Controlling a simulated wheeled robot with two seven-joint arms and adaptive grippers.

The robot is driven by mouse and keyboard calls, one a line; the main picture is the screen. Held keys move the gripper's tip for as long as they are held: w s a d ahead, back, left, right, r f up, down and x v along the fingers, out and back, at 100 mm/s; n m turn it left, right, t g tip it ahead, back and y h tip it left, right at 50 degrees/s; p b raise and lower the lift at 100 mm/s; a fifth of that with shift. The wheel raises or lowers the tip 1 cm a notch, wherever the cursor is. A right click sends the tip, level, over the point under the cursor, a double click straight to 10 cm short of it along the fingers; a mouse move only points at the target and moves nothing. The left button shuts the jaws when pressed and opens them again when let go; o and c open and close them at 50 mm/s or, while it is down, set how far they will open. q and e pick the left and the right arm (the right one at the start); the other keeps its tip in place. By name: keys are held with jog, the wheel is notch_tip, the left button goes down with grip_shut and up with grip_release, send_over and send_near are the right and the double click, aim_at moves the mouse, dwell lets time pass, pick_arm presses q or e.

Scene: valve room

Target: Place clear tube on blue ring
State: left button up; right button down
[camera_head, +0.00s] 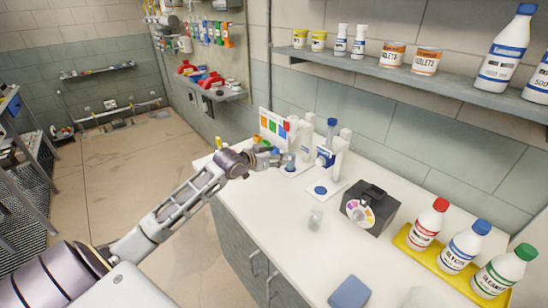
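My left gripper (279,158) reaches over the far left end of the white counter. Its fingers are small and dark here, and I cannot tell whether they are open or shut. A small bluish piece (290,161) is right at the fingertips; I cannot tell whether it is held. A blue ring or disc (320,190) lies on a white plate on the counter, to the right of and nearer than the gripper. A small clear, tube-like piece (315,218) is on the counter in front of that plate, apart from the gripper. My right gripper is not in view.
White cylinders with coloured caps (332,127) and a colour chart (273,126) stand near the wall. A black box with a colour dial (371,208) stands right of the plate. Several bottles sit in a yellow tray (411,244). A blue block (350,292) lies in front.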

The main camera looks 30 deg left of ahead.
pick_arm(q)
jog(key=shift+s+r, duration=0.1)
jog(key=shift+s, duration=0.2)
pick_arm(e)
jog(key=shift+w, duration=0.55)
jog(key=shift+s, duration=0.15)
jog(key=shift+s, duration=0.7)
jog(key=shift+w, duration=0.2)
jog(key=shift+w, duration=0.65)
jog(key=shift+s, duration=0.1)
